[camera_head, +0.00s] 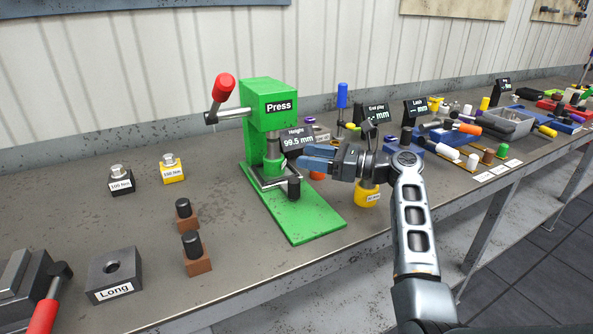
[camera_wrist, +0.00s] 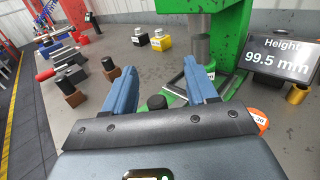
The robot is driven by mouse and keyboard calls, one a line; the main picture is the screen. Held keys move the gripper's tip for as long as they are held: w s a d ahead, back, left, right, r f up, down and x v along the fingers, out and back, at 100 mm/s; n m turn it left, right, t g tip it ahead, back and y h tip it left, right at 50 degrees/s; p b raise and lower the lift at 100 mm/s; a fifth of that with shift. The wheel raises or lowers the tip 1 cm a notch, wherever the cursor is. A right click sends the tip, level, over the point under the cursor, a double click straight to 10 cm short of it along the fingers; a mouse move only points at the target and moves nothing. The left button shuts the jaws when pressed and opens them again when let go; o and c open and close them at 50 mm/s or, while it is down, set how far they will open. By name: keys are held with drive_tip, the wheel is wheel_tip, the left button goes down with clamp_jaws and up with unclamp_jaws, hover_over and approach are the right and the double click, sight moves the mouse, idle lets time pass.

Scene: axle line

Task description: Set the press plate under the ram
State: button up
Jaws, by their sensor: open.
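The green press (camera_head: 266,105) stands on a green base, with a red-knobbed lever at its left. Its grey ram (camera_head: 273,149) points down at a grey square plate (camera_head: 259,184) on the base; the wrist view shows the ram (camera_wrist: 201,49) and part of the plate (camera_wrist: 175,84) too. A black knob (camera_head: 294,187) stands at the plate's near side; I cannot tell whether it is fixed to it. My gripper (camera_head: 304,160) is open and empty just right of the ram. In the wrist view the knob (camera_wrist: 156,102) shows between its blue fingers (camera_wrist: 159,68).
A height display (camera_head: 298,139) reads 99.5 mm close beside my gripper. A yellow item (camera_head: 367,193) sits below my wrist. Brown blocks with black knobs (camera_head: 192,245) and a grey "Long" block (camera_head: 115,273) stand left. The bench between them and the press is clear.

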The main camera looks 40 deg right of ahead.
drive_tip(key=s+d+r, duration=0.4)
drive_tip(key=s+d, duration=0.1)
drive_tip(key=shift+r, duration=0.1)
idle(0.3)
idle(0.4)
